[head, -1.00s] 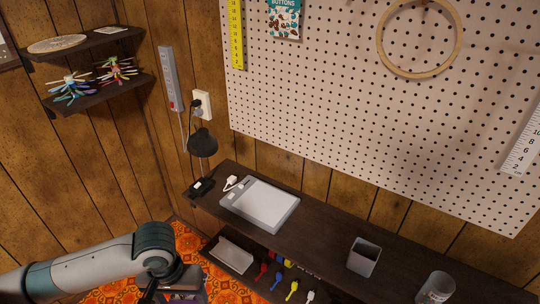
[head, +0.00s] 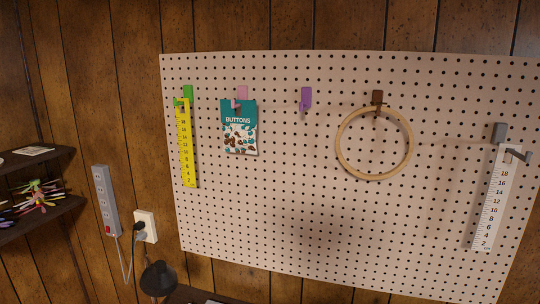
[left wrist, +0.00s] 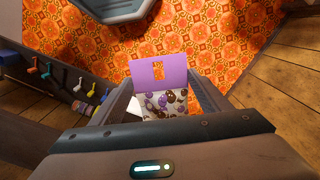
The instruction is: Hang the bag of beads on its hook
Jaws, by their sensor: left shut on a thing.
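The bag of beads has a purple header card (left wrist: 143,76) with a cut-out hang hole, and a clear lower part with brown, purple and white beads. It shows only in the left wrist view. My left gripper (left wrist: 160,104) is shut on the bag's lower part, and the header stands out beyond the fingers. In the head view, a purple hook (head: 306,97) on the pegboard (head: 280,200) is empty. It sits between the buttons packet and the wooden hoop. Neither gripper is in the head view.
The buttons packet (head: 239,130) hangs on a pink hook, the yellow ruler (head: 187,150) on a green one. The wooden hoop (head: 410,146) hangs on a brown hook, a white ruler (head: 490,205) on a grey one. A black lamp (head: 158,278) stands below the board.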

